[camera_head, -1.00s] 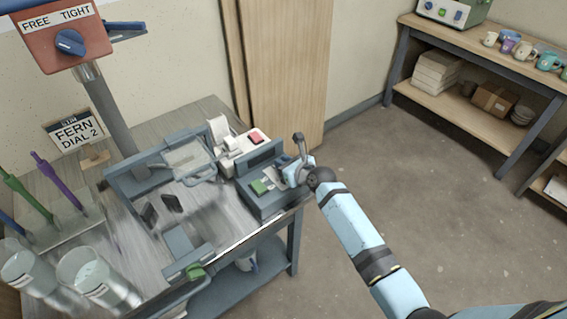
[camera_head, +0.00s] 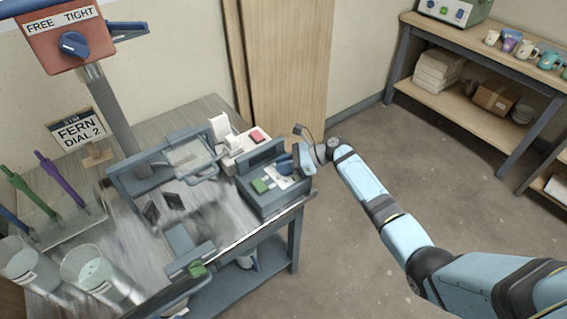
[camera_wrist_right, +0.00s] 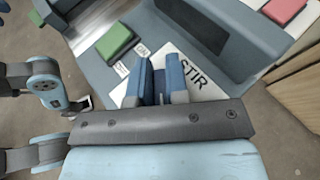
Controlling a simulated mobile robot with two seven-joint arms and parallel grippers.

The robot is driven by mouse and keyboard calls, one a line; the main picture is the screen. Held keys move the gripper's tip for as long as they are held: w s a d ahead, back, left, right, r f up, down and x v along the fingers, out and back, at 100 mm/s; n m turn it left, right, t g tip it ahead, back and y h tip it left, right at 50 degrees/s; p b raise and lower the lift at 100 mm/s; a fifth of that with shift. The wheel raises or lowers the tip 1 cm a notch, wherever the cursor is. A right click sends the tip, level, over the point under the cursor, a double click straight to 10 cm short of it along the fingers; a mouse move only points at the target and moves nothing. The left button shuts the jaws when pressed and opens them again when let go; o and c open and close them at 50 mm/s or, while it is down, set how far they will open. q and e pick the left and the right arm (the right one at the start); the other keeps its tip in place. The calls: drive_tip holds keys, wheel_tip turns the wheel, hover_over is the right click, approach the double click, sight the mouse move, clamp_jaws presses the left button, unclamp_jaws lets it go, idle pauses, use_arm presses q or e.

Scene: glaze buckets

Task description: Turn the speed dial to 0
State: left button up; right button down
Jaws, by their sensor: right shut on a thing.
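The grey control box (camera_head: 275,200) stands on the near right corner of the bench, with a white plate on its top. In the right wrist view the plate (camera_wrist_right: 196,72) reads STIR. My right gripper (camera_head: 290,166) is at this plate, and its two blue fingers (camera_wrist_right: 159,78) point down at it. They are shut on the dark blue dial knob (camera_wrist_right: 159,88), which shows only as a narrow strip between them. The dial's pointer and most of its scale are hidden, so its setting cannot be read. My left gripper is not in view.
A green button (camera_head: 261,186) sits beside the plate. A white device with a red button (camera_head: 257,136) stands behind the box. A red FREE/TIGHT box (camera_head: 60,50) and a FERN DIAL 2 sign (camera_head: 78,130) are at left. Clear buckets (camera_head: 95,275) stand front left. Floor at right is open.

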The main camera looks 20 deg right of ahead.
drive_tip(key=n+g, duration=0.2)
drive_tip(key=g, duration=0.1)
drive_tip(key=n+g, duration=0.2)
drive_tip(key=shift+s+f, duration=0.3)
drive_tip(key=shift+f, duration=0.05)
drive_tip(key=shift+n+g+b, duration=0.35)
drive_tip(key=shift+n+g, duration=0.25)
drive_tip(key=shift+g, duration=0.1)
drive_tip(key=shift+s, duration=0.1)
drive_tip(key=shift+f, duration=0.1)
drive_tip(key=c, duration=1.1)
unclamp_jaws()
drive_tip(key=shift+s, duration=0.1)
drive_tip(key=shift+w+r, duration=0.2)
